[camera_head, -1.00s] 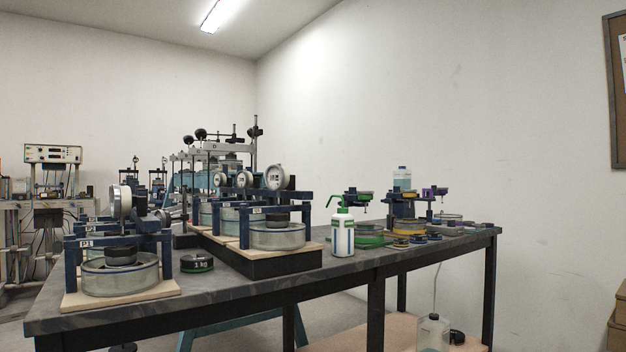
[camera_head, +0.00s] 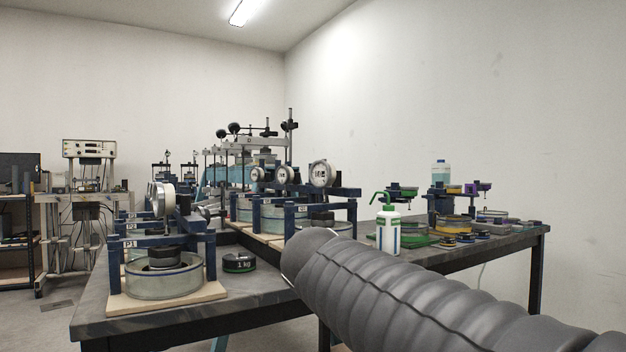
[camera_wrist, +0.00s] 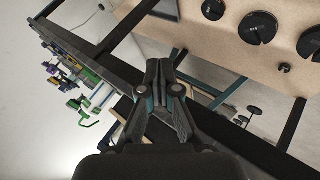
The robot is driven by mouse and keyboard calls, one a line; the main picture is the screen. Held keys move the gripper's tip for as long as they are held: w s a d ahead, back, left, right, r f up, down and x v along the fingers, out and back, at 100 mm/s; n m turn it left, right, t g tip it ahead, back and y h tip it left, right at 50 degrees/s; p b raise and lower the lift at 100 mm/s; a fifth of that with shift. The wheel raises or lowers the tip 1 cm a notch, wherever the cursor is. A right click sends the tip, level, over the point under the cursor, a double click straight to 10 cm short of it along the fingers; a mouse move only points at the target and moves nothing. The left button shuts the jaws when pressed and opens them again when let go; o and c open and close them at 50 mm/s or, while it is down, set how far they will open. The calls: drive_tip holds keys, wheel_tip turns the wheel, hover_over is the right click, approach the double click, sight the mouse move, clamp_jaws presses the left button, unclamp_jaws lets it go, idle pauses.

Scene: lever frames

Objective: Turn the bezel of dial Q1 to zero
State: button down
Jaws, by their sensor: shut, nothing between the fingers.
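Several round dial gauges stand on blue frames on the dark bench in the head view. One white-faced dial (camera_head: 322,173) is at the right of a row, with another dial (camera_head: 282,174) left of it. A further dial (camera_head: 164,199) is turned nearly edge-on above the frame labelled P1 (camera_head: 131,243). I cannot read a Q1 label, so I cannot tell which dial is Q1. My gripper (camera_wrist: 159,66) shows in the wrist view, fingers shut together and empty, over the bench edge. No dial is clear there.
A 1 kg weight (camera_head: 239,263) lies beside the P1 frame. A green-topped wash bottle (camera_head: 388,232) stands right of the dial row. In the wrist view, dark disc weights (camera_wrist: 258,27) lie on a pale shelf. My grey arm covers the head view's lower right.

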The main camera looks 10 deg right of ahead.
drive_tip(key=w+a+r+m+t+h+p, duration=0.1)
drive_tip(key=w+a+r+h, duration=0.25)
drive_tip(key=w+r, duration=0.65)
drive_tip(key=w+a+r+m+t+h, duration=0.1)
drive_tip(key=w+a+r+t+h, duration=0.15)
drive_tip(key=w+r+h, duration=0.7)
drive_tip(key=shift+w+d+r+g+y+p, duration=0.1)
drive_tip(key=shift+w+d+r+y+p, duration=0.1)
drive_tip(key=shift+d+r+y, duration=0.55)
drive_tip(key=shift+w+d+r+g+y+p, duration=0.15)
drive_tip(key=shift+d+r+y, duration=0.25)
drive_tip(key=shift+d+y, duration=0.45)
drive_tip(key=shift+w+d+r+g+y+p, duration=0.1)
drive_tip(key=shift+d+r+y+p, duration=0.15)
drive_tip(key=shift+d+r+y, duration=0.55)
drive_tip(key=shift+w+d+f+h, duration=0.1)
drive_tip(key=shift+h, duration=0.2)
drive_tip(key=shift+w+f, duration=0.2)
drive_tip(key=shift+f, duration=0.15)
drive_tip(key=shift+f+b, duration=0.15)
drive_tip(key=shift+b, duration=0.15)
drive_tip(key=shift+s+f+b, duration=0.15)
drive_tip(key=shift+s+b, duration=0.1)
drive_tip(key=shift+b, duration=0.05)
drive_tip(key=b+v, duration=0.1)
drive_tip(key=v, duration=0.5)
